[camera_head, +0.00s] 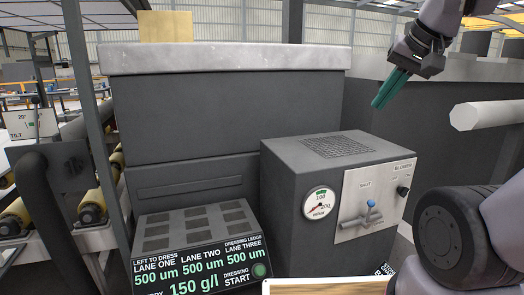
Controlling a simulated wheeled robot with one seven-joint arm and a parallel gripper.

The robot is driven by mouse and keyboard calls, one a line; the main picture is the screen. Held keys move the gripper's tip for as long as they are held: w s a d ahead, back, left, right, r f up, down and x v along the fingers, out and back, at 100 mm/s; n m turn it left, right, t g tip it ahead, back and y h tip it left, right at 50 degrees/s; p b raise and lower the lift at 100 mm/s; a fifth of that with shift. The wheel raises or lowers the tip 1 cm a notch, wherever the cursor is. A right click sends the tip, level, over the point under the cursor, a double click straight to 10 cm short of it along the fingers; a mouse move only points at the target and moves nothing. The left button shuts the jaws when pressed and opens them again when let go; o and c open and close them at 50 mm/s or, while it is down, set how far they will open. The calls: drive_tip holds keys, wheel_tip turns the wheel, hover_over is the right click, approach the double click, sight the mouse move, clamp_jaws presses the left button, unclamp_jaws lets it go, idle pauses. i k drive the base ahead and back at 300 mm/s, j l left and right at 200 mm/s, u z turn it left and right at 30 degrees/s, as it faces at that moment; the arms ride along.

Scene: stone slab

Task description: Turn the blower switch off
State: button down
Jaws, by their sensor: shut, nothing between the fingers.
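The blower switch (403,191) is a small black knob on the right part of a pale panel, on the front of a grey box-shaped unit (285,200). The word above it appears to read BLOWER. Smaller marks beside it are too small to read, so I cannot tell which way it is set. My gripper (381,101) has green fingers that are shut and empty. It points down and left, above and apart from the unit, higher in the picture than the switch.
A lever with a blue knob (371,203) sits left of the switch, under the word SHUT. A round gauge (319,203) is further left. A display console (195,245) stands at the lower left. A stone slab (225,58) lies behind. A pale bar (487,114) projects at the right.

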sight(403, 191)
drive_tip(key=z, duration=0.85)
drive_tip(key=i+j+z, duration=0.4)
drive_tip(key=i+j, duration=0.15)
drive_tip(key=j, duration=0.25)
